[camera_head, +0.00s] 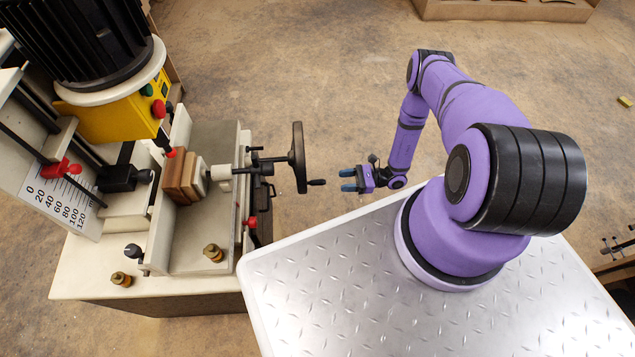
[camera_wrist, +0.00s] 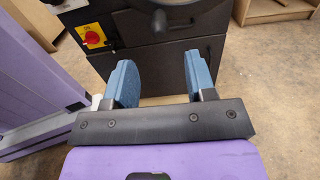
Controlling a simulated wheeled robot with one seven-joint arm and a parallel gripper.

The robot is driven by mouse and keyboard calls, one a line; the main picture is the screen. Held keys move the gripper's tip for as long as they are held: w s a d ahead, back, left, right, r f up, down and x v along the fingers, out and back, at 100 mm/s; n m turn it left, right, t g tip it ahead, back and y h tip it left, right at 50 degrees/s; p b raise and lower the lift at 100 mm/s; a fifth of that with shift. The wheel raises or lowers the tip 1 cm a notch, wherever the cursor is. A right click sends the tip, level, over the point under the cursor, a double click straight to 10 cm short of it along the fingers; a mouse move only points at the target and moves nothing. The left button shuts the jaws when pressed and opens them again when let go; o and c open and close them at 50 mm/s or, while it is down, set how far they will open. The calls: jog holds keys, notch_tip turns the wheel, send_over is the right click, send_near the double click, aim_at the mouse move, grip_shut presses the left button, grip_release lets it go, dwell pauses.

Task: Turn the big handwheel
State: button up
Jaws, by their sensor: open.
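The big handwheel (camera_head: 299,158) is a dark wheel seen nearly edge-on at the right side of the machine in the head view. Its handle (camera_head: 317,182) sticks out to the right from its lower part. My gripper (camera_head: 347,180) is to the right of the handle, apart from it, with its blue fingers pointing left towards it. The gripper is open and empty. In the wrist view the two blue fingers (camera_wrist: 160,82) stand wide apart.
The machine has a vise (camera_head: 185,178) clamping brown wood pieces, a yellow control box (camera_head: 118,113) and small levers near the wheel. My metal base top lies close below the gripper. A red switch on yellow (camera_wrist: 92,38) shows in the wrist view. Floor above the wheel is clear.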

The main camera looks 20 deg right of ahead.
aim_at(318, 183)
jog(key=x, duration=1)
grip_shut()
